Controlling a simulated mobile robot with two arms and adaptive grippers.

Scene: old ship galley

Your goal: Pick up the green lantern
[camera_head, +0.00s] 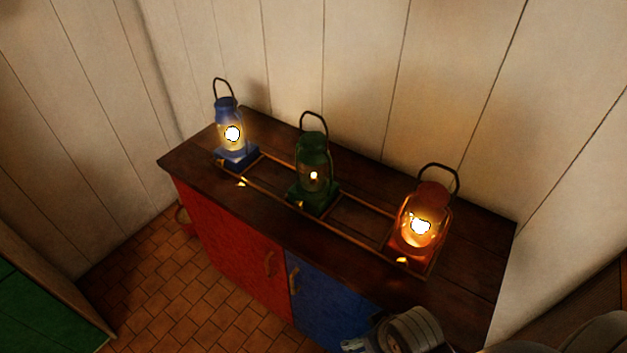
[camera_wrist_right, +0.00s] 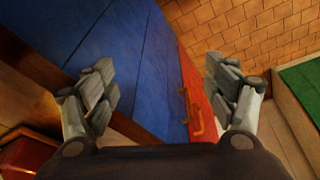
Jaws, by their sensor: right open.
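The green lantern (camera_head: 315,160) stands upright in the middle of a row of three on a dark wooden cabinet top (camera_head: 190,160). Its wire handle stands up and a small flame glows inside. My right gripper (camera_wrist_right: 160,75) is open and empty in the wrist view, over the cabinet's front. In the head view, part of my right arm shows at the bottom, in front of the cabinet, well apart from the green lantern. The green lantern is not seen in the wrist view. My left gripper is not in view.
A lit blue lantern (camera_head: 229,112) stands to the left and a brightly lit red lantern (camera_head: 434,196) to the right. A low wooden frame (camera_head: 349,238) surrounds the lantern bases. A plank wall (camera_head: 360,70) rises behind. The cabinet has red (camera_head: 229,245) and blue (camera_head: 325,300) doors with handles.

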